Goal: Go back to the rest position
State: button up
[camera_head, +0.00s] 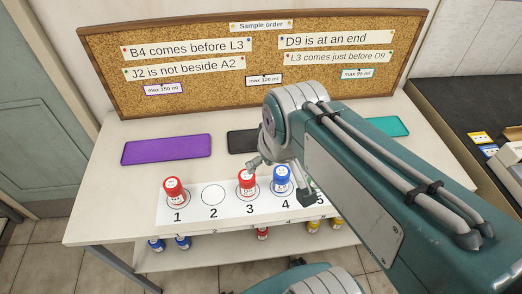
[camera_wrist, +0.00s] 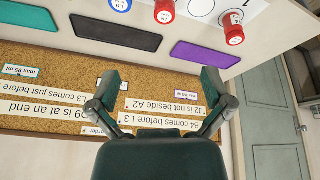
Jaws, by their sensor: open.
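My gripper (camera_wrist: 162,82) is open and empty in the wrist view, its two fingers spread apart in front of the upside-down cork board. In the head view my arm reaches over the right part of the table and covers much of the gripper. A red-capped bottle stands on spot 1 (camera_head: 174,190), another red-capped bottle on spot 3 (camera_head: 247,183), and a blue-capped bottle on spot 4 (camera_head: 282,180). Spot 2 (camera_head: 213,195) on the numbered white strip (camera_head: 198,220) is empty. Spot 5 is mostly hidden by my arm.
The cork board (camera_head: 205,45) with clue notes stands at the table's back. Purple (camera_head: 166,149), black (camera_head: 242,141) and teal (camera_head: 388,126) mats lie before it, with no bottles visible on them. Several bottles stand on the lower shelf (camera_head: 205,255). A dark counter (camera_head: 450,110) is at right.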

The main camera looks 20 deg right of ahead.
jog(key=s, duration=0.1)
jog(key=s+a, duration=0.1)
jog(key=s+m+t, duration=0.1)
jog(key=shift+a+r, duration=0.2)
jog(key=shift+r, duration=0.2)
